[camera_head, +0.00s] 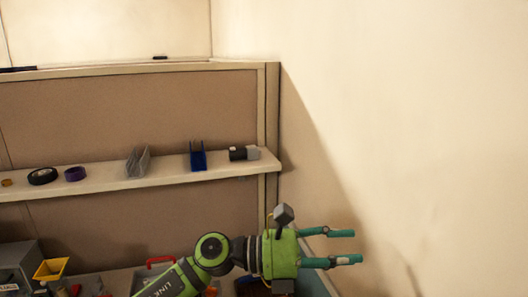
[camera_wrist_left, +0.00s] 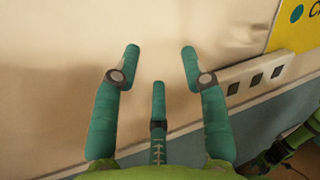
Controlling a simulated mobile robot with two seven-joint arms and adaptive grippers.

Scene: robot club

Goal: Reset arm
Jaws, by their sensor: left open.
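My left gripper (camera_head: 350,247) is green with teal fingers. In the head view its arm comes in from the bottom left and the fingers point right, in front of the pale wall. In the left wrist view the gripper (camera_wrist_left: 160,52) is open, with its fingers spread and nothing between them. A third, middle finger shows below and between them. My right gripper does not show in the head view. At the lower right of the left wrist view there is a dark and green shape (camera_wrist_left: 290,145) that I cannot identify for sure.
A shelf (camera_head: 200,179) on the partition carries a blue holder (camera_head: 198,157), a grey holder (camera_head: 138,161), a dark cylinder (camera_head: 238,154) and tape rolls (camera_head: 42,176). A yellow bin (camera_head: 50,269) and a red handle (camera_head: 160,261) are below. The wall (camera_head: 430,120) bounds the right side.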

